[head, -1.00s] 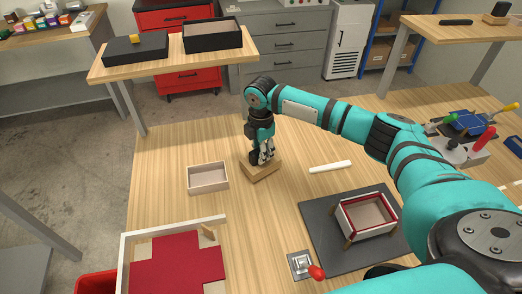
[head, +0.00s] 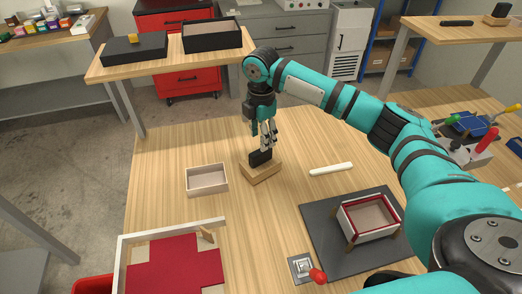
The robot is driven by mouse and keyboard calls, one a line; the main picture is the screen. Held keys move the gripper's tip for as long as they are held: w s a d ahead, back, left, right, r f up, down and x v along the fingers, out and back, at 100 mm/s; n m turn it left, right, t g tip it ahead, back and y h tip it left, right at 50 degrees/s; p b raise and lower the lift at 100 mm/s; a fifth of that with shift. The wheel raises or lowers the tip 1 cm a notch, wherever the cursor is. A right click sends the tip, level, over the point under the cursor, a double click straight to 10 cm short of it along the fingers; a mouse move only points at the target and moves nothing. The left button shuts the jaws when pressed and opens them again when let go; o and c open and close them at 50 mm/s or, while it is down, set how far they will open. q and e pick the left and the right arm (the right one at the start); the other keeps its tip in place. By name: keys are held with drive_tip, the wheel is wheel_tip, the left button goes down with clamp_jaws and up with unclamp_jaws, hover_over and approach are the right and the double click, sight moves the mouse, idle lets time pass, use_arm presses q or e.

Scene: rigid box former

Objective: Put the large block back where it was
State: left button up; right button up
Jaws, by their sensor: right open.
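A dark block (head: 260,158) stands upright in a light wooden holder (head: 262,174) on the bench, right of a small open tray. It looks like the large block. My right gripper (head: 268,146) points down just above and slightly right of the dark block. Its fingers are open and appear clear of the block, though the small gap is hard to judge. My left gripper is not in view.
The open tray (head: 207,179) stands left of the holder. A white stick (head: 331,169) lies to the right. A red-edged box (head: 368,217) sits on a dark mat (head: 323,240). A red cross-shaped sheet (head: 175,264) lies front left. The bench behind the holder is clear.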

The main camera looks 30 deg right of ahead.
wheel_tip(320, 180, up, 5)
drive_tip(key=shift+f+b, duration=0.1)
drive_tip(key=shift+b, duration=0.25)
drive_tip(key=shift+f, duration=0.1)
idle(0.3)
